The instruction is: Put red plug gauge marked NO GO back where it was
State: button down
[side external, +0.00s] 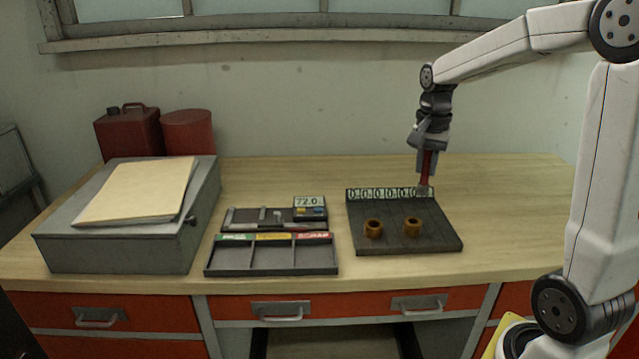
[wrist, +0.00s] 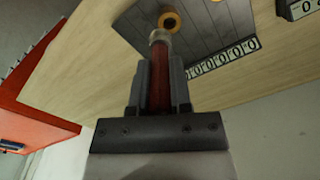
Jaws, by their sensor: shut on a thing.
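My gripper (side external: 428,157) is shut on the red plug gauge (side external: 426,168), holding it upright with its metal end down over the back right of the dark board (side external: 405,242). In the wrist view, the red handle (wrist: 160,88) is between the fingers and the pale metal end (wrist: 158,36) sticks out past them. No NO GO marking is readable. I cannot tell whether the metal end touches the board. Two orange-brown rings (side external: 373,228) stand on the board's front half. A number strip (side external: 385,194) runs along its back edge.
A grey tray (side external: 271,271) with three empty compartments and green, yellow and red labels lies left of the board. Behind it is a dark case (side external: 235,219) with a caliper and a 72.0 display. A grey box (side external: 115,247) with a folder stands far left.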

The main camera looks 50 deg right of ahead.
jog(key=shift+s+a+r, duration=0.25)
jog(key=shift+a+r, duration=0.05)
jog(key=w+d+f, duration=0.2)
jog(key=w+f, duration=0.2)
jog(key=w, duration=0.2)
jog(key=w+d+f, duration=0.3)
jog(key=w+f, duration=0.2)
jog(key=w, duration=0.1)
jog(key=shift+w+d+f, duration=0.15)
jog(key=shift+w+d, duration=0.05)
jog(key=shift+d, duration=0.05)
jog(key=shift+w+d+f, duration=0.1)
jog(key=shift+w+f, duration=0.1)
jog(key=shift+f, duration=1.65)
jog(key=shift+f, duration=0.15)
jog(key=c, duration=0.5)
grip_release()
jog(key=shift+c, duration=0.2)
